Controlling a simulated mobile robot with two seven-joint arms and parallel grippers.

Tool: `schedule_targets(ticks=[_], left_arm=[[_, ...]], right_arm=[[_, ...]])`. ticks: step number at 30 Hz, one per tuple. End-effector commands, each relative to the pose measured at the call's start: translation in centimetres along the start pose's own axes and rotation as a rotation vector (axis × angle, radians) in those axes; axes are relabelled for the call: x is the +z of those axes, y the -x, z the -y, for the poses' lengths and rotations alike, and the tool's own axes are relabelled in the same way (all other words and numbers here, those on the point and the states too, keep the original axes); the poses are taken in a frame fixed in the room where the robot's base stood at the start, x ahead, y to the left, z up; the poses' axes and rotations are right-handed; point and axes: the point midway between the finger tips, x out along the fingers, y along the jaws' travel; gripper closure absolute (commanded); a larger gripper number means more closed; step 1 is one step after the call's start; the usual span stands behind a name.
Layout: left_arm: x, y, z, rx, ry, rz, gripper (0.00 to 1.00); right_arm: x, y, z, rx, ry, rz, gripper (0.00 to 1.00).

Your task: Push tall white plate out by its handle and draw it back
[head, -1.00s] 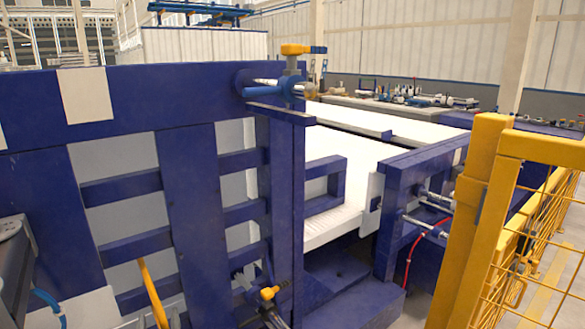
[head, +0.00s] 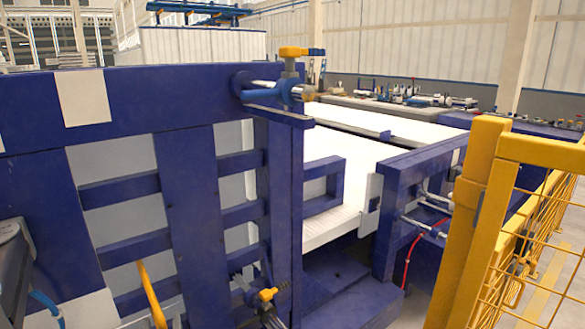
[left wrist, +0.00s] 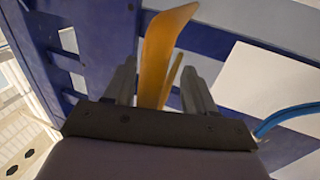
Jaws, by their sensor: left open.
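The tall white plate (head: 108,167) stands upright behind a blue frame of bars at the left of the head view, so only parts of it show between them. A yellow handle (head: 151,293) is at the lower left of the head view. In the left wrist view the handle (left wrist: 165,45) shows as a flat orange-yellow strip between the fingers of my left gripper (left wrist: 160,70). That gripper is open, with a gap visible on each side of the strip. It is not visible in the head view. My right gripper is not in view.
Blue bars (head: 190,220) stand in front of the plate. A blue hose (left wrist: 285,118) runs at the right of the left wrist view. A yellow mesh fence (head: 480,220) stands at the right. A white slab (head: 335,225) lies behind the blue post.

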Motion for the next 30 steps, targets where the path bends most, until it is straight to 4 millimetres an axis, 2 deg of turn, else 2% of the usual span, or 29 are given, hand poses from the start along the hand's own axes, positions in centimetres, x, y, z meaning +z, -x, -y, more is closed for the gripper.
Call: schedule_targets(ticks=[18, 30], left_arm=[[-0.2, 6.0, -1.8, 0.001, 0.000, 0.002, 0.45], [0.0, 6.7, -2.0, 0.000, 0.001, 0.000, 0.45]], right_arm=[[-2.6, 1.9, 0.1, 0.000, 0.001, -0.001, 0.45], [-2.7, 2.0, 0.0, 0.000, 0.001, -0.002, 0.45]])
